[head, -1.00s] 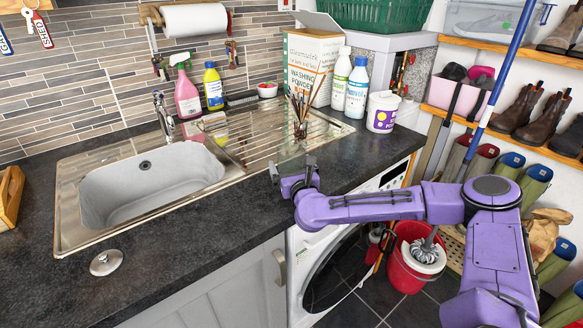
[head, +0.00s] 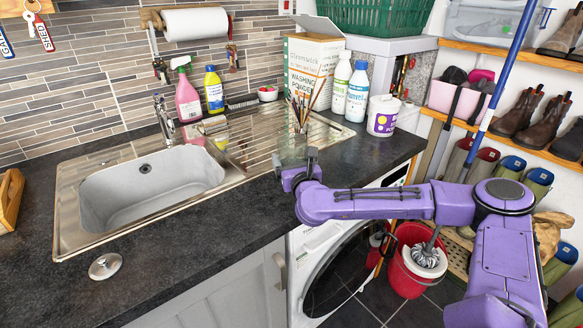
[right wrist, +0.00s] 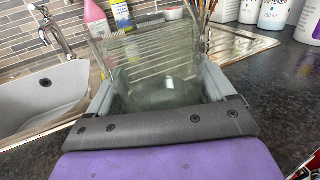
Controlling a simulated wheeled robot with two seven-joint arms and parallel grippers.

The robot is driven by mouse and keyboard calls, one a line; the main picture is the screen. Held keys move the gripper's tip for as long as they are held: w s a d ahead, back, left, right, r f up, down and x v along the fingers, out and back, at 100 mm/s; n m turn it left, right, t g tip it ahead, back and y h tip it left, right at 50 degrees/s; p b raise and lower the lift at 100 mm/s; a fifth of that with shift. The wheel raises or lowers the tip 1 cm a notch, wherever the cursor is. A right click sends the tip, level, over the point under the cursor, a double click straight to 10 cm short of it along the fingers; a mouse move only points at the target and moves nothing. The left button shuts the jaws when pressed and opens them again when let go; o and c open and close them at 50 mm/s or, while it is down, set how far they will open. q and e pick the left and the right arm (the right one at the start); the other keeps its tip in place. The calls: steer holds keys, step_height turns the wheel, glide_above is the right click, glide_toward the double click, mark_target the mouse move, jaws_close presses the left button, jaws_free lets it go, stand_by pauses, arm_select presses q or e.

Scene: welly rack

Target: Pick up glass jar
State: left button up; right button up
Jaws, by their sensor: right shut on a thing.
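The glass jar (right wrist: 150,72) is clear and see-through. In the right wrist view it lies between the two grey fingers of my right gripper (right wrist: 158,92), which is shut on it. Through the glass I see the ridged steel drainer. In the head view my right gripper (head: 294,160) is over the dark worktop, at the front edge of the drainer. The jar is hard to make out there. I cannot tell how far its base is from the worktop. My left gripper is not in view.
A pot of brushes (head: 302,122) stands on the drainer (head: 255,135) just behind my right gripper. The sink (head: 150,185) is to the left. Bottles, a washing powder box (head: 310,70) and a white tub (head: 382,116) stand behind. The front worktop is mostly clear.

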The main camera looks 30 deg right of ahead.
steer(key=s+r, duration=0.4)
steer(key=r, duration=0.1)
steer(key=shift+s+a+r, duration=0.1)
steer(key=shift+s+r, duration=0.2)
steer(key=shift+s, duration=0.1)
steer(key=b, duration=0.6)
glide_toward(302, 149)
step_height(302, 149, up, 3)
steer(key=w+d, duration=0.2)
steer(key=d, duration=0.1)
steer(key=shift+s+a+r+b, duration=0.15)
steer(key=shift+s+r+b, duration=0.35)
steer(key=shift+s+b, duration=0.5)
steer(key=shift+w, duration=0.2)
